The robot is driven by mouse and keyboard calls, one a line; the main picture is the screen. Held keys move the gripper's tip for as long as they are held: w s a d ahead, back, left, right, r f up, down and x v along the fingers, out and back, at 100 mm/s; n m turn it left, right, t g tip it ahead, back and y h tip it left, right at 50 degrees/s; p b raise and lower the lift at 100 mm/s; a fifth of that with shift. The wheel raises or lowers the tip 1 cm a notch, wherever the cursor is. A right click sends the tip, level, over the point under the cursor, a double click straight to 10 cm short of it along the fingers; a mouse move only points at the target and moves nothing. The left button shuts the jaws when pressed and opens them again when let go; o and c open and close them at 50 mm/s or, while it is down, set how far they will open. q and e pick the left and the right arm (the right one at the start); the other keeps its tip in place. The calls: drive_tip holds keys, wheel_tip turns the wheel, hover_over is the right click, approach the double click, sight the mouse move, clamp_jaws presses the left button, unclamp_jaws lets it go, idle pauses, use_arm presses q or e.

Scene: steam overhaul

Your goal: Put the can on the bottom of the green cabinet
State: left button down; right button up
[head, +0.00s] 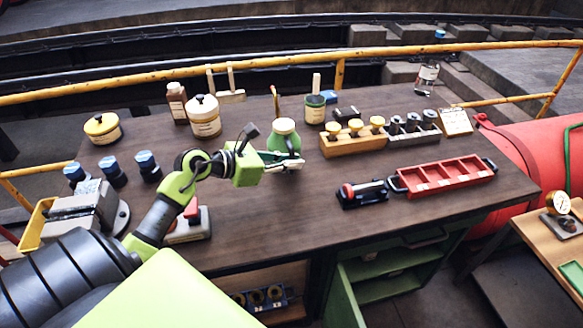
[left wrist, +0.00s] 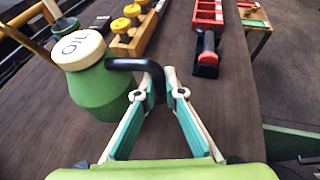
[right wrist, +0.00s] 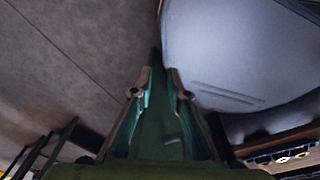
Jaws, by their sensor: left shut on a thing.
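The green can (head: 285,143) with a cream lid stands upright on or just above the dark workbench; I cannot tell which. In the left wrist view the can (left wrist: 103,92) shows lettering on its lid and a black handle (left wrist: 135,64). My left gripper (head: 299,160) is shut on this handle, with its fingertips (left wrist: 165,82) around it and the can beside the left finger. The green cabinet (head: 388,263) is under the bench's right half, its door (head: 343,297) open. My right gripper (right wrist: 159,84) is outside the head view; its fingers are apart with dark green between them.
Jars, a wooden block with yellow-topped pieces (head: 355,138), a red tray (head: 447,175) and a black-and-red tool (head: 362,193) stand on the bench (head: 270,218). A vise (head: 88,210) is at left. The bench's front middle is clear. A large pale surface (right wrist: 240,55) is beside my right gripper.

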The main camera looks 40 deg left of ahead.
sight(291, 171)
use_arm(q)
drive_tip(key=shift+w+a+f, duration=0.2)
drive_tip(key=shift+w+f, duration=0.1)
drive_tip(key=shift+w, duration=0.05)
drive_tip(key=f, duration=0.1)
drive_tip(key=f+p, duration=0.1)
drive_tip(key=f, duration=0.1)
drive_tip(key=shift+w+a, duration=0.1)
drive_tip(key=shift+w, duration=0.1)
drive_tip(key=shift+f, duration=0.45)
drive_tip(key=c, duration=2.1)
unclamp_jaws()
drive_tip(key=shift+s, duration=0.1)
drive_tip(key=shift+c, duration=0.2)
